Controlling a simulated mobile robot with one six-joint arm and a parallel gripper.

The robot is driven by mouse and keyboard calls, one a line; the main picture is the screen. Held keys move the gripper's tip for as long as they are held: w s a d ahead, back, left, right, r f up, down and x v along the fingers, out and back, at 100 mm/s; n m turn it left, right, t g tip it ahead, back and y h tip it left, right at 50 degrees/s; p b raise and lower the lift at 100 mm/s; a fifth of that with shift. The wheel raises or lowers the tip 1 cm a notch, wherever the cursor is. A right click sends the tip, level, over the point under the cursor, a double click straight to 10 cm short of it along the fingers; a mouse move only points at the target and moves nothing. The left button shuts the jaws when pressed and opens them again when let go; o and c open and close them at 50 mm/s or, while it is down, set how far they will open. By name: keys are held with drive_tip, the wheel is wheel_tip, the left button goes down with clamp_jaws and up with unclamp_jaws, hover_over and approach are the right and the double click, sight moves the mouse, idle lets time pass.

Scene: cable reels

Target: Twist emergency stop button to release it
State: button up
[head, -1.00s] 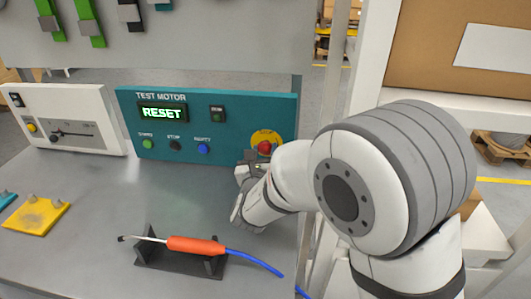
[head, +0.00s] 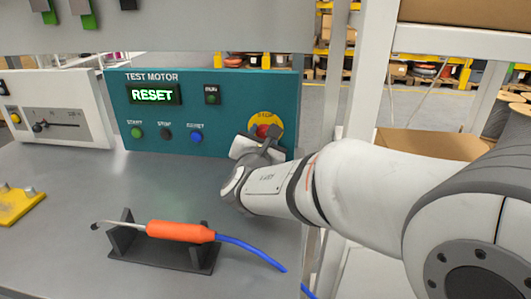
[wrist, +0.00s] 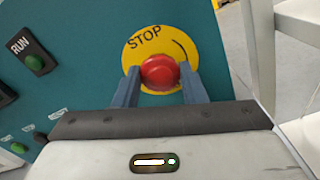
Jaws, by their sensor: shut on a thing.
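The red emergency stop button (wrist: 160,71) sits on a yellow STOP disc (wrist: 133,54) on the teal test motor panel (head: 225,110). My gripper (wrist: 160,80) has one finger on each side of the red button and is shut on it. In the head view the button (head: 264,130) shows above my gripper (head: 265,141), which partly covers the disc. The panel's display (head: 152,95) reads RESET.
Start, stop and reset buttons (head: 165,133) are left of my gripper. An orange-handled tool (head: 180,231) with a blue cable rests on a dark stand in front. A white device (head: 65,115) stands at left. A rack post (head: 323,120) is close on the right.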

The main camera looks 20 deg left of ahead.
drive_tip(key=shift+f+m+b, duration=0.1)
drive_tip(key=shift+m+b, duration=0.5)
drive_tip(key=shift+b, duration=0.2)
drive_tip(key=o, duration=1)
drive_tip(key=shift+s, duration=0.1)
drive_tip(key=v, duration=0.7)
drive_tip(key=shift+s+d, duration=0.2)
drive_tip(key=shift+s, duration=0.05)
